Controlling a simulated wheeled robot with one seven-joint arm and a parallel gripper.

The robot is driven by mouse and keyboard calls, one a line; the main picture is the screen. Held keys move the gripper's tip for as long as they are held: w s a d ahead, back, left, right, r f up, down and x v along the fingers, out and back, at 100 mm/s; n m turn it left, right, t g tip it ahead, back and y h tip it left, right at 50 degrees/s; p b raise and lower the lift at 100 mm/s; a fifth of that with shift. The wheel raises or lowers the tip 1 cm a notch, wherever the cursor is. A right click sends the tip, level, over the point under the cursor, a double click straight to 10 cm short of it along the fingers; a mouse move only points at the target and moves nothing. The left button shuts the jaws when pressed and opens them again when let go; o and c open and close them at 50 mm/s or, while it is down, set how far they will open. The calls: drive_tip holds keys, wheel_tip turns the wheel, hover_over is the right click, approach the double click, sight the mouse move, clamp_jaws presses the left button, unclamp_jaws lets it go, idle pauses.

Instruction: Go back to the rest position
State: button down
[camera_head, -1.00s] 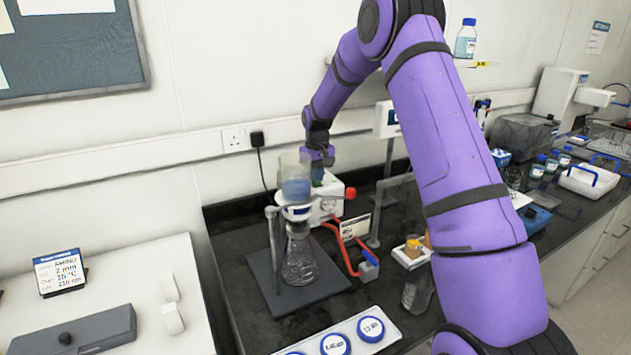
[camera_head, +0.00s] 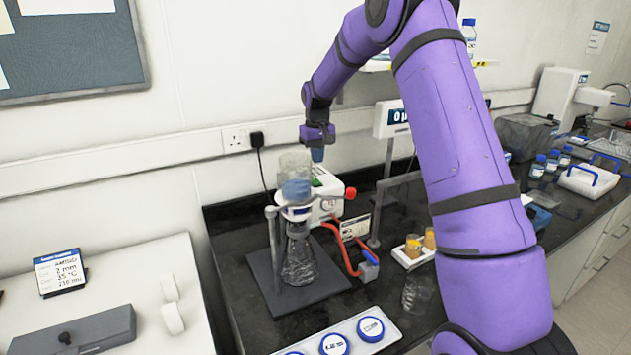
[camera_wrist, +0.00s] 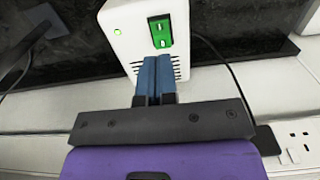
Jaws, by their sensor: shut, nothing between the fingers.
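My gripper (camera_head: 317,155) is in the air above and to the right of the filtration glassware, apart from it. In the wrist view its two blue fingers (camera_wrist: 157,76) are pressed together with nothing between them. The filtration set stands below: a glass funnel with a blue band (camera_head: 296,190) sits over a conical flask (camera_head: 299,260) on a dark stand base (camera_head: 262,272). Behind the fingers is a white box with a green switch (camera_wrist: 160,32), which also shows in the head view (camera_head: 327,200).
A tray with blue-lidded tins (camera_head: 370,328) lies at the front. A holder with amber vials (camera_head: 413,248) and a glass beaker (camera_head: 418,292) stand near my arm. A red-ended hose (camera_head: 350,268) runs beside the flask. A display on a post (camera_head: 391,118) stands right of my gripper.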

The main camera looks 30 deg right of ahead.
idle(0.4)
drive_tip(key=s+a+r+t, duration=0.1)
drive_tip(key=s+a+r, duration=0.3)
drive_tip(key=s+r, duration=0.55)
drive_tip(key=s+a+r+t, duration=0.1)
drive_tip(key=s+a+r, duration=0.2)
drive_tip(key=s+r, duration=0.6)
drive_tip(key=s+a+t, duration=0.1)
drive_tip(key=s+a, duration=0.1)
drive_tip(key=s, duration=1.1)
drive_tip(key=s+a+f+t, duration=0.1)
drive_tip(key=s+a+t, duration=0.1)
drive_tip(key=s, duration=1.1)
drive_tip(key=shift+s, duration=0.35)
drive_tip(key=c, duration=1.8)
unclamp_jaws()
drive_tip(key=shift+f, duration=0.1)
drive_tip(key=shift+c, duration=0.2)
